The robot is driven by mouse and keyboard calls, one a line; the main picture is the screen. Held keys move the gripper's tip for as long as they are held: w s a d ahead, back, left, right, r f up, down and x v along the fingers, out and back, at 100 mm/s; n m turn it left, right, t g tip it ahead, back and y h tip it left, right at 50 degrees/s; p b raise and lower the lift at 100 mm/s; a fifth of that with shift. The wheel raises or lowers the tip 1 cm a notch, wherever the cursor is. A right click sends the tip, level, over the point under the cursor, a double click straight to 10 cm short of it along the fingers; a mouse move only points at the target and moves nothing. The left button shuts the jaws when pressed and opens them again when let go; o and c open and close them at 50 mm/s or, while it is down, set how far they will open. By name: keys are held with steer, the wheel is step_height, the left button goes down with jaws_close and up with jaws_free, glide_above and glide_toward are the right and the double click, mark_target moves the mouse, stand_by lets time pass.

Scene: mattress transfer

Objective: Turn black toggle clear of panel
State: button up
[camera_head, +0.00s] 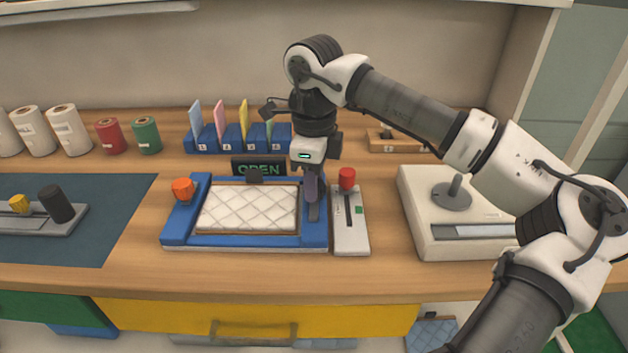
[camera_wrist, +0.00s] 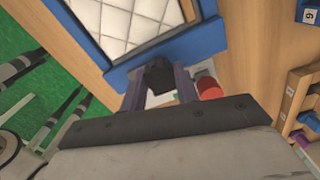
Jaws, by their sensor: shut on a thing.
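A white quilted panel (camera_head: 248,209) lies in a blue frame (camera_head: 180,228) on the wooden counter. My gripper (camera_head: 312,203) points down over the right side of the frame. In the wrist view, a black toggle (camera_wrist: 158,73) sits between the two fingers of my gripper (camera_wrist: 158,88), and they are shut on it. In the head view the fingers hide most of this toggle. The quilted panel (camera_wrist: 130,20) is close beyond it in the wrist view. Another black part (camera_head: 254,176) stands at the middle of the frame's back edge.
An orange knob (camera_head: 183,189) is at the frame's back left corner. A pale slider unit with a red knob (camera_head: 347,179) stands just right of the frame. A black OPEN sign (camera_head: 259,166) and a blue card rack (camera_head: 236,138) are behind. A white joystick box (camera_head: 430,215) is farther right.

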steer(key=shift+n, duration=0.3)
stand_by(0.4)
steer(key=o, duration=1)
steer(key=shift+c, duration=0.2)
step_height(320, 180, up, 14)
steer(key=shift+f, duration=0.1)
